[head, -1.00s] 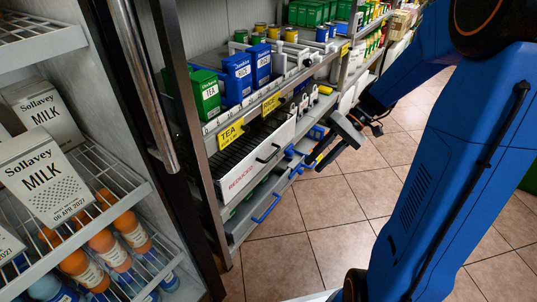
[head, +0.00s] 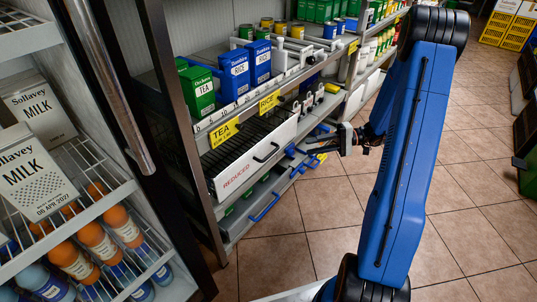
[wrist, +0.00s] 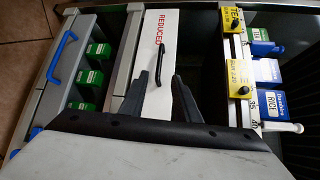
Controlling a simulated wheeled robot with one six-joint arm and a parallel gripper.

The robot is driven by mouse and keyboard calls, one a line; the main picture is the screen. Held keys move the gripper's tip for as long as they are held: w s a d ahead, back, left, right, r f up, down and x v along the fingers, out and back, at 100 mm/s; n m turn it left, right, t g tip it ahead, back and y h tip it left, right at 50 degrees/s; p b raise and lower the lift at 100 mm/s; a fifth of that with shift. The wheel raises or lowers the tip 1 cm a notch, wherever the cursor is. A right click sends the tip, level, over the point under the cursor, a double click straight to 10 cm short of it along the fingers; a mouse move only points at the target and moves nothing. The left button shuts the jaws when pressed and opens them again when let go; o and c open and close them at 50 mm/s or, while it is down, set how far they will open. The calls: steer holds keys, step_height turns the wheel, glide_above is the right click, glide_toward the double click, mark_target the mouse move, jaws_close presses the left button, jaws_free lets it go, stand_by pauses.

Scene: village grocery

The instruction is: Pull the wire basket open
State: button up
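The wire basket is black wire with a white front panel (head: 240,170) marked REDUCED, on the shelf below the tea and rice boxes. Its black bar handle (head: 266,153) is on the front panel. In the wrist view, the white panel (wrist: 158,27) and handle (wrist: 161,66) are ahead. My gripper (wrist: 159,78) is open there, its two dark fingers on either side of the handle in the picture. In the head view my gripper (head: 347,139) is out over the aisle, to the right of the handle and apart from it. It holds nothing.
A lower drawer with a blue handle (head: 264,207) is below the basket. Yellow TEA (head: 224,132) and RICE (head: 268,102) tags hang on the shelf edge above. A fridge with milk cartons (head: 40,172) is at left. The tiled floor (head: 310,215) in front is clear.

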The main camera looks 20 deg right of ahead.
mark_target(271, 153)
steer(key=x, duration=1.7)
steer(key=shift+w+a, duration=0.15)
jaws_close()
